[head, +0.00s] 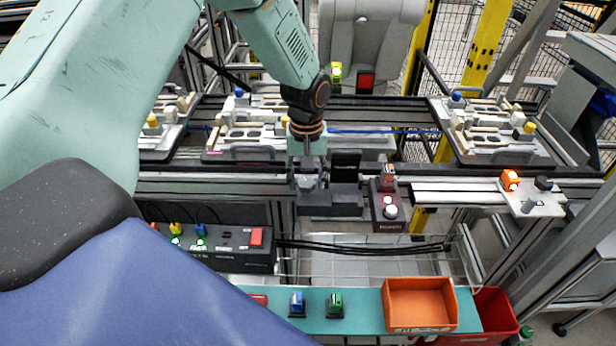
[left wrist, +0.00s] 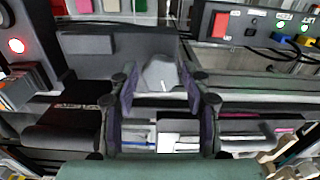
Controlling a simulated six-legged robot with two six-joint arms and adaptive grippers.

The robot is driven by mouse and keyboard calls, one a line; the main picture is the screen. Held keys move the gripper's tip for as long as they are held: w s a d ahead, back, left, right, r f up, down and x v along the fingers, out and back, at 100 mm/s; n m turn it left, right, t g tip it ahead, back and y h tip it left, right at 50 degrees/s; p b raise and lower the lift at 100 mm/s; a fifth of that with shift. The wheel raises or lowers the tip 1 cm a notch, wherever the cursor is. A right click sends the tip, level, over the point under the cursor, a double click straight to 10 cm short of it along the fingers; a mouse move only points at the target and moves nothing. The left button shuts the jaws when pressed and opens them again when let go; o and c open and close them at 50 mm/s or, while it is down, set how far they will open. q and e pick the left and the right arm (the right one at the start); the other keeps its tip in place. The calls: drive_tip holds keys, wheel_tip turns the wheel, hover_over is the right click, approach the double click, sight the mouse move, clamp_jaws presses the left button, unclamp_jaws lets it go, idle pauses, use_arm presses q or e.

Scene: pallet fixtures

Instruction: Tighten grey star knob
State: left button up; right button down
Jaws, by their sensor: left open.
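My left gripper (head: 308,172) points down over the rail in the middle of the head view. In the left wrist view its two fingers (left wrist: 160,92) are spread apart. A light grey faceted piece, which looks like the grey star knob (left wrist: 160,72), shows between and just beyond the fingertips. I cannot tell whether the fingers touch it. In the head view the gripper largely hides the knob. It sits at the left end of a dark grey block fixture (head: 333,204). My right gripper is not in view.
A control box with a lit button (head: 388,226) stands right of the fixture. A black switch panel (head: 226,250) is at lower left. Pallets with parts (head: 492,130) stand behind. An orange bin (head: 420,328) sits in front on a teal shelf (head: 362,322).

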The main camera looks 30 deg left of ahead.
use_arm(q)
drive_tip(key=shift+a+f, duration=0.1)
drive_tip(key=shift+a, duration=0.2)
drive_tip(key=shift+c, duration=0.6)
drive_tip(key=shift+w+d, duration=0.1)
drive_tip(key=shift+d, duration=0.15)
drive_tip(key=c, duration=0.5)
drive_tip(key=shift+a, duration=0.1)
drive_tip(key=shift+c, duration=1.3)
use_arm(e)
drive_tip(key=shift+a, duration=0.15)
